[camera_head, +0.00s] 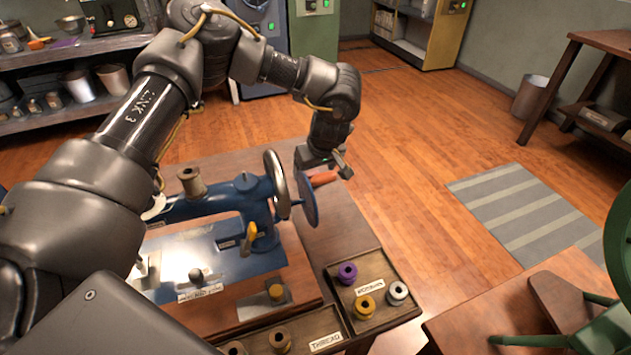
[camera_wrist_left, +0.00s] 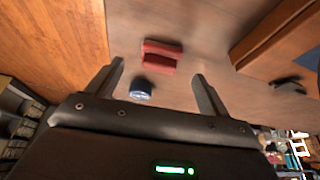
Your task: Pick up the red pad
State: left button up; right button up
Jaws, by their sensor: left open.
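The red pad (camera_head: 324,178) lies on the wooden sewing table (camera_head: 345,228), just behind the sewing machine's wheels, partly hidden by my left gripper in the head view. In the left wrist view the red pad (camera_wrist_left: 161,56) is a small red block with a raised edge, ahead of the fingertips. My left gripper (camera_head: 330,167) hangs over the pad. In its wrist view the left gripper (camera_wrist_left: 159,70) is open and empty, with the pad lined up between the fingers but not gripped. My right gripper is not in view.
A blue sewing machine (camera_head: 235,205) with a handwheel (camera_head: 277,185) stands close beside the gripper. A small blue round object (camera_wrist_left: 141,88) lies near the pad. A tray (camera_head: 340,306) of bobbins is at the front right. Open floor lies beyond the table.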

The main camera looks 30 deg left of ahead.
pick_arm(q)
jog(key=x, duration=0.4)
jog(key=shift+w+a+f, duration=0.1)
jog(key=shift+a+f, duration=0.1)
jog(key=shift+a, duration=0.05)
jog(key=c, duration=1.1)
jog(key=shift+o, duration=0.2)
jog(key=shift+r, duration=0.1)
notch_tip(320, 180, up, 10)
